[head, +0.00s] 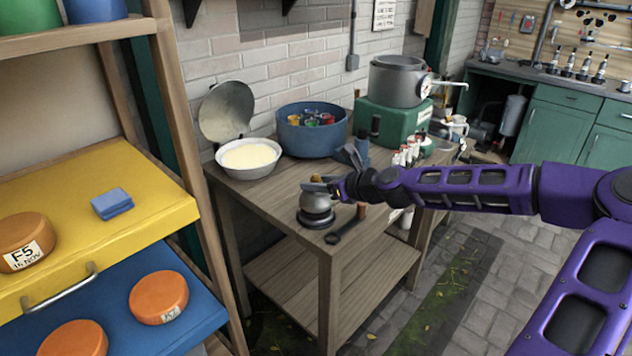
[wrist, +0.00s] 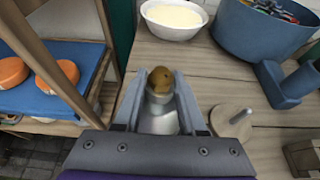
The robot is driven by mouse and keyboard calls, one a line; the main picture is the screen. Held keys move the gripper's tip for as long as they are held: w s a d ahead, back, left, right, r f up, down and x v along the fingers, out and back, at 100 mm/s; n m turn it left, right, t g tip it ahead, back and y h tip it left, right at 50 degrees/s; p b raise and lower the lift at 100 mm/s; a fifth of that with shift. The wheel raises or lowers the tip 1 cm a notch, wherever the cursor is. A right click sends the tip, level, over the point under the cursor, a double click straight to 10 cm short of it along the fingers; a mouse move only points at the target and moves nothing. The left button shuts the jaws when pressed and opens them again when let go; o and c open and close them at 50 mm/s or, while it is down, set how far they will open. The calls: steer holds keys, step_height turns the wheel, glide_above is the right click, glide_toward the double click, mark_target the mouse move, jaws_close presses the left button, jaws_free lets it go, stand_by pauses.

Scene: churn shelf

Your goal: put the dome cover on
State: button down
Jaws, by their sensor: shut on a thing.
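A small silver dome cover (head: 317,201) with a brown round knob stands at the near end of the wooden workbench, above a dark round base (head: 316,217). I cannot tell whether it rests fully on that base. My gripper (head: 322,184) reaches in from the right and is shut on the knob. In the wrist view the brown knob (wrist: 161,82) sits between the two fingers of my gripper (wrist: 160,98), with silver metal below it. The fingers and palm hide most of the dome there.
A white bowl (head: 222,163) of pale contents and a blue tub (head: 290,134) stand behind on the workbench (head: 270,190). A shelf with orange rounds (head: 158,297) stands left.

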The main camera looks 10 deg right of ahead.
steer(key=shift+f, duration=0.15)
steer(key=shift+c, duration=0.4)
jaws_free()
steer(key=shift+r+p, duration=3.9)
steer(key=shift+r, duration=0.1)
steer(key=shift+a, duration=0.1)
